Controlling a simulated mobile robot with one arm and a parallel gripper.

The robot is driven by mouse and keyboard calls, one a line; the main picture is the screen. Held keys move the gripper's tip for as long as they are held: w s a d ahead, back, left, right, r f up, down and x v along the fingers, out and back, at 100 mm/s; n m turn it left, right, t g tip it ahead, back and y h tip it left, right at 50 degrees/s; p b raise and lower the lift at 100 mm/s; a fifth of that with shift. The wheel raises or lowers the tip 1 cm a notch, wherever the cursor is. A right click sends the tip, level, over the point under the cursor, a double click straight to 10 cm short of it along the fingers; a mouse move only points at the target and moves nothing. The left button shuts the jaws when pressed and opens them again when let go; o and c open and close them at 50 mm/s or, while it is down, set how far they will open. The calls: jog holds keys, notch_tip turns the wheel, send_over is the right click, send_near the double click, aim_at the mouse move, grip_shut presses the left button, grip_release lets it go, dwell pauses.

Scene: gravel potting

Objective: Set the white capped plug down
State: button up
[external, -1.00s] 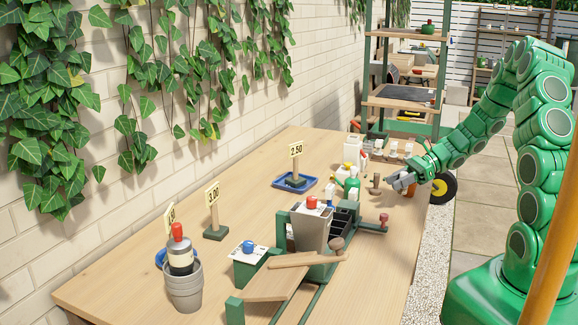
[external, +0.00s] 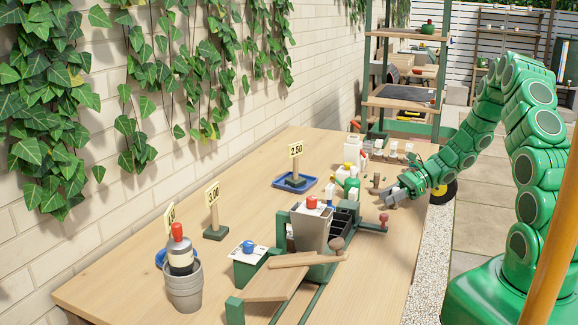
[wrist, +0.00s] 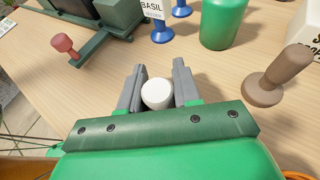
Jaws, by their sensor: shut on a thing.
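My gripper (wrist: 158,92) is shut on the white capped plug (wrist: 157,95). The plug's round white cap shows between the two grey fingers in the wrist view, and its lower part is hidden. In the external view my gripper (external: 390,198) is low over the right edge of the wooden table (external: 385,245). I cannot tell whether the plug touches the table.
A brown wooden dibber-like peg (wrist: 277,78) stands right of my gripper in the wrist view. A green bottle (wrist: 222,22) and a blue label stand (wrist: 162,30) are beyond. A red knob (wrist: 63,44) on a green fixture is at left. Bare tabletop lies between them.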

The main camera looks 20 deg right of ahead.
jog(key=shift+f, duration=0.1)
jog(key=o, duration=1)
jog(key=shift+o, duration=0.2)
